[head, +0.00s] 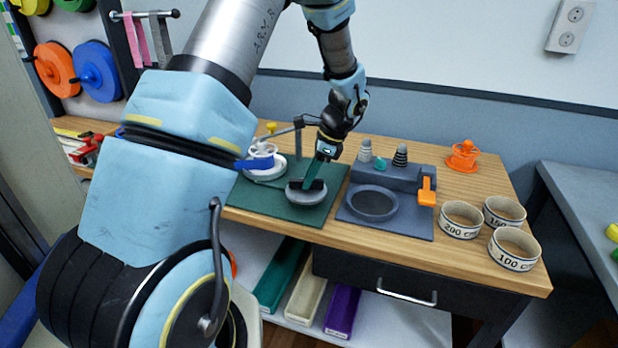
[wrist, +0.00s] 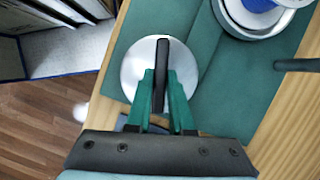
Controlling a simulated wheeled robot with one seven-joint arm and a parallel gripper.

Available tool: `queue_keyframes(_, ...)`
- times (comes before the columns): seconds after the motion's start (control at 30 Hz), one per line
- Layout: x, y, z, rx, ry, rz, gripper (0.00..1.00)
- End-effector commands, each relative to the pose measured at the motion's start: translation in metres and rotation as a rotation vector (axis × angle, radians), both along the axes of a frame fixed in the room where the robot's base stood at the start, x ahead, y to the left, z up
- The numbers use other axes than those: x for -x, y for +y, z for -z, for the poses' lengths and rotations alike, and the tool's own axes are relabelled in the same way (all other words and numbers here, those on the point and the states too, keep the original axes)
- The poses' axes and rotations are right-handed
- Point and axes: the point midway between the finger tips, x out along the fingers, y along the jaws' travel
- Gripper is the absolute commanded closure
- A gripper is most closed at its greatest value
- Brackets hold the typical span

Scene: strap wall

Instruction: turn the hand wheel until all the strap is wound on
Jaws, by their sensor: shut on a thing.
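A round grey disc (head: 306,197) with an upright black bar handle lies at the front of the green mat (head: 245,205). My gripper (head: 314,184) reaches down to it from above. In the wrist view its green fingers (wrist: 162,88) are on either side of the black bar (wrist: 162,62), shut on it, above the silver disc (wrist: 134,74). A strap's full run cannot be made out.
A dark arm with a yellow knob (head: 271,127) rises by the winder. A grey tray (head: 396,225) with a round recess and an orange lever (head: 427,191) stands right of the mat. Several labelled rings (head: 461,221) and an orange spool (head: 463,156) are further right.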

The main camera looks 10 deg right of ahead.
Motion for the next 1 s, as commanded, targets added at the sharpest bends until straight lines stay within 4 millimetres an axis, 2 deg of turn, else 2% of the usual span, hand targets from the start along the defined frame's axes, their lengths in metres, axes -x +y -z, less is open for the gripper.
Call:
queue_keyframes(0.63, 0.0008, 0.0009, 0.0007, -0.001, 0.002, 0.054, 1.00)
queue_keyframes(0.67, 0.0008, 0.0009, 0.0007, -0.001, 0.002, 0.054, 0.79)
queue_keyframes(0.9, 0.0006, 0.0007, 0.0003, -0.001, 0.000, 0.054, 0.52)
queue_keyframes(1.0, 0.0005, 0.0005, 0.0003, 0.000, 0.001, 0.054, 0.50)
